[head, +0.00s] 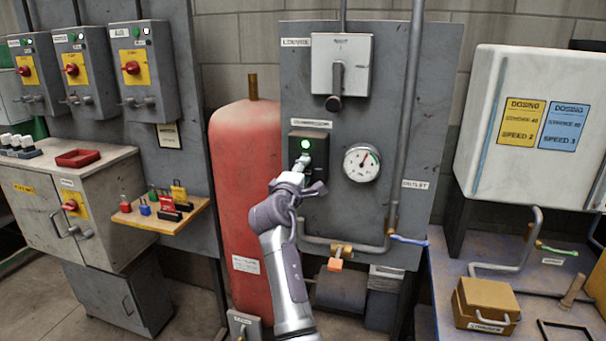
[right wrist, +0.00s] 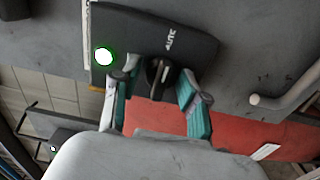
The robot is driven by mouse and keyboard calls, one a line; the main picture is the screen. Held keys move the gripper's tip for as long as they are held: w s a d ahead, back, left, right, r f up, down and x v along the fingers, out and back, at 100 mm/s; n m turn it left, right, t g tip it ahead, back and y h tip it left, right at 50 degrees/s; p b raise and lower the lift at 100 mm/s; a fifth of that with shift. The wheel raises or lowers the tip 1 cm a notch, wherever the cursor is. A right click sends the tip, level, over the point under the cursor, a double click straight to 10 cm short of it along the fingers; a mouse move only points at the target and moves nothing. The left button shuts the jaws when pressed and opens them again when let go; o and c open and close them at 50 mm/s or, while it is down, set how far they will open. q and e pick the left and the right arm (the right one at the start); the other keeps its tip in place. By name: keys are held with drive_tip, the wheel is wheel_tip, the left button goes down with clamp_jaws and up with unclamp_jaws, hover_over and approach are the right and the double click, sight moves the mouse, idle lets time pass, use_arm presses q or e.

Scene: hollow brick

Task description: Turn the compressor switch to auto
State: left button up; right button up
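The compressor switch box (head: 322,143) is a dark box on the grey panel, under a white label strip, with a lit green lamp. It also shows in the right wrist view (right wrist: 200,42), with the lamp at its left and the word AUTO on its face. The black switch knob (right wrist: 159,74) stands out from the box. My right gripper (head: 301,164) is at the box and hides the knob in the head view. In the right wrist view its two teal-padded fingers (right wrist: 158,92) are apart, one on each side of the knob; firm contact is not visible. My left gripper is out of view.
A grey lever switch (head: 341,65) is above the box and a round gauge (head: 361,162) is to its right. A red tank (head: 240,190) stands left of my right arm. Pipes (head: 345,246) run below. A padlock shelf (head: 160,215) is further left.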

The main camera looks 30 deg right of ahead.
drive_tip(key=shift+o, duration=0.7)
drive_tip(key=v, duration=0.7)
drive_tip(key=shift+a, duration=0.2)
drive_tip(key=shift+s, duration=0.1)
